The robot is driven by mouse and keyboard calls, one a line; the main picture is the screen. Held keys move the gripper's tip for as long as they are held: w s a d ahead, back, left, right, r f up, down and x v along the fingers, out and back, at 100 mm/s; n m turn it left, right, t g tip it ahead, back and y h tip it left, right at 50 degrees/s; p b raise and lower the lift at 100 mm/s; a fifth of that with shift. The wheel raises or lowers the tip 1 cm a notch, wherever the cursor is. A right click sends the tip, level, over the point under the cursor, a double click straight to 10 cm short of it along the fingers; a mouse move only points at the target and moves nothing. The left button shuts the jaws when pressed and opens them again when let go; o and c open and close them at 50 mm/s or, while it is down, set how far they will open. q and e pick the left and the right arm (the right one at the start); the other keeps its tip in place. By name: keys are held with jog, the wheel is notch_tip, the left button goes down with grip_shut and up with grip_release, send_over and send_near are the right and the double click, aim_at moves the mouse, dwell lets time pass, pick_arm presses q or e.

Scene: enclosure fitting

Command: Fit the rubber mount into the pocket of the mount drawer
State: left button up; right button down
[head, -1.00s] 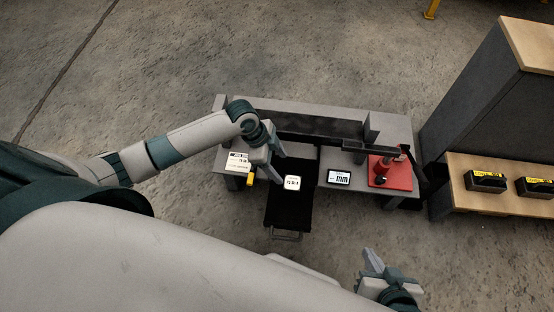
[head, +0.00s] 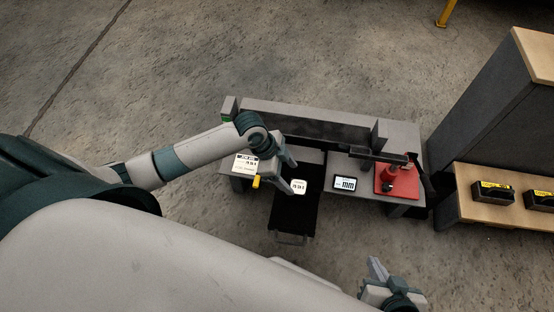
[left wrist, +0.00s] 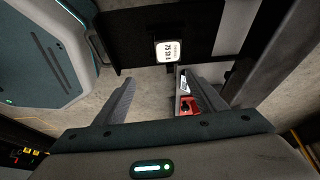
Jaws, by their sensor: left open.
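The mount drawer (head: 293,216) is a black tray pulled out from the grey bench, with a bar handle at its front. A white label with dark print (head: 299,186) shows over it; the pocket cannot be made out. My left gripper (head: 291,172) is open above the drawer's inner part, close to the label. In the left wrist view its fingers (left wrist: 163,98) are apart with nothing between them, and the label (left wrist: 170,50) shows beyond. I cannot clearly identify the rubber mount; a small dark piece (head: 388,187) lies on the red plate. My right gripper (head: 380,270) hangs low, away from the bench.
The grey bench (head: 405,140) carries a raised back beam, a white printed card (head: 245,164), a small display (head: 345,183) and the red plate (head: 408,184) with a red stand. A wooden shelf (head: 490,213) with dark boxes stands at right. The floor in front is clear.

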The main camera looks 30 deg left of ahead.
pick_arm(q)
jog(key=s+d+n+t+h, duration=0.1)
jog(key=s+d+n, duration=0.1)
jog(key=s+d, duration=0.4)
jog(key=s+a+r+n+t+y, duration=0.2)
jog(key=s+r+n+t, duration=0.3)
jog(key=s+n, duration=0.4)
jog(key=shift+s+a+r+n, duration=0.3)
jog(key=shift+s+r+n, duration=0.1)
jog(key=shift+s+r, duration=0.1)
jog(key=shift+f, duration=0.1)
pick_arm(e)
jog(key=shift+w, duration=0.1)
